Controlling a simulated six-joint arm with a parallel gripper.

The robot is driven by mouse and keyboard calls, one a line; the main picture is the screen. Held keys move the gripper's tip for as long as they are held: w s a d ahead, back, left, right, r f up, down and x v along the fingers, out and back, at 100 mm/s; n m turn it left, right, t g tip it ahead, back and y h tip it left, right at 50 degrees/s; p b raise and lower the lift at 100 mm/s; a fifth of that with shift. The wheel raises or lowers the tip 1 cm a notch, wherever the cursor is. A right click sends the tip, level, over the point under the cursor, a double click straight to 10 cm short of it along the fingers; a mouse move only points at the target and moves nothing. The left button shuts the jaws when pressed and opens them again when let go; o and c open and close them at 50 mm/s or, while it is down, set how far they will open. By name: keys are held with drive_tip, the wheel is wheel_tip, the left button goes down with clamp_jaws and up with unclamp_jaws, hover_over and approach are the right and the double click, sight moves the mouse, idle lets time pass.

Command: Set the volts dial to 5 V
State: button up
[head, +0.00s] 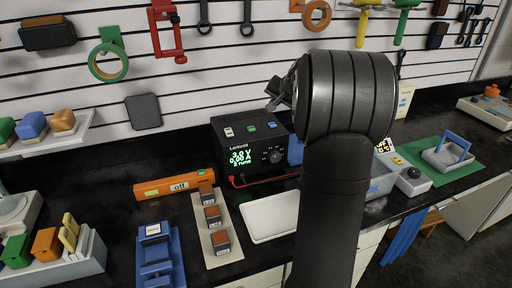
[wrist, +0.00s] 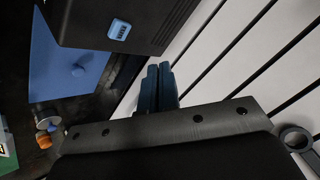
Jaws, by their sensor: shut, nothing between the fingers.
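The black power supply (head: 232,133) stands on the counter against the slatted wall. Its green display (head: 240,158) reads 3.0 V, 0.00 A and a line that looks like "2 runs". A dark round dial (head: 275,157) with small marks around it sits on the front, right of the display; its pointer is too small to read. My gripper (head: 276,94) is above the power supply, apart from the dial and partly behind my arm. In the wrist view, the two fingers (wrist: 158,88) are together and empty, near a dark box (wrist: 150,22) with a blue button.
A red lead (head: 236,181) runs along the counter below the supply. A white tray (head: 270,238), a strip with several brown blocks (head: 224,256), an orange bar marked "off" (head: 153,189) and a blue stand (head: 148,270) lie in front. Tools hang on the wall above.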

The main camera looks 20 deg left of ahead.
drive_tip(key=o, duration=0.3)
drive_tip(key=shift+s+d, duration=0.2)
drive_tip(key=o, duration=0.9)
drive_tip(key=s+d+n+g+h, duration=0.1)
drive_tip(key=s+d+n, duration=0.1)
drive_tip(key=s+d, duration=0.1)
drive_tip(key=s+d+n+g+h, duration=0.1)
drive_tip(key=s+d+n, duration=0.1)
drive_tip(key=s+d, duration=0.1)
drive_tip(key=s+d+n+g+h, duration=0.1)
drive_tip(key=s+d+n, duration=0.2)
drive_tip(key=shift+s+f, duration=0.35)
approach(276, 157)
drive_tip(key=shift+n, duration=0.3)
drive_tip(key=x, duration=0.9)
drive_tip(key=shift+w+f, duration=0.1)
drive_tip(key=shift+f, duration=0.15)
drive_tip(key=c, duration=1)
